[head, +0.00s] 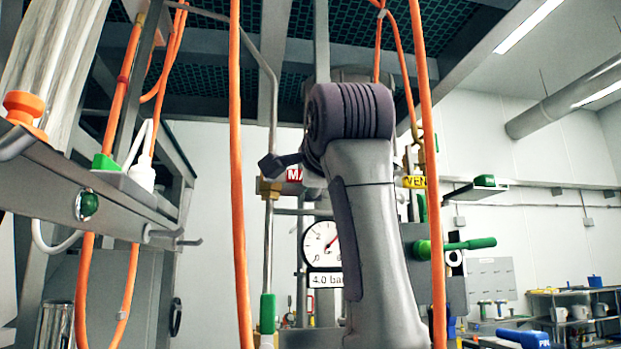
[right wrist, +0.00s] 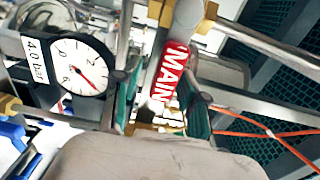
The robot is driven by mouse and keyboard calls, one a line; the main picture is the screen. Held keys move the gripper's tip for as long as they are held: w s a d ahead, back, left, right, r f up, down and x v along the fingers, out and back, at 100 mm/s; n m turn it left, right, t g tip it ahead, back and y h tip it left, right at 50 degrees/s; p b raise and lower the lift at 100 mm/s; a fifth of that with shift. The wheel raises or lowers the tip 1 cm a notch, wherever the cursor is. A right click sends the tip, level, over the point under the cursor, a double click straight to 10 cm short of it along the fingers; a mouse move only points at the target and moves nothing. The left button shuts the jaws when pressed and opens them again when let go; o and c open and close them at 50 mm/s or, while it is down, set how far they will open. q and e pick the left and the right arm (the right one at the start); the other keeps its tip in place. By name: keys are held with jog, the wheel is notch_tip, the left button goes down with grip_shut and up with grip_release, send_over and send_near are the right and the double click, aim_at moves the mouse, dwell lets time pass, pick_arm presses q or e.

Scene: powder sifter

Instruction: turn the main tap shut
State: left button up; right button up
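Contact is unclear. My left gripper is out of view.
A white gauge (head: 321,244) with a 4.0 bar label is left of my arm; it also shows in the right wrist view (right wrist: 78,67). A yellow vent label (head: 414,182) and green lever (head: 470,243) are to the right. Orange hoses (head: 240,180) hang close by.

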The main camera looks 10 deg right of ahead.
jog(key=shift+s+r, duration=0.1)
jog(key=shift+s, duration=0.05)
jog(key=s, duration=1.1)
jog(key=shift+s, duration=0.4)
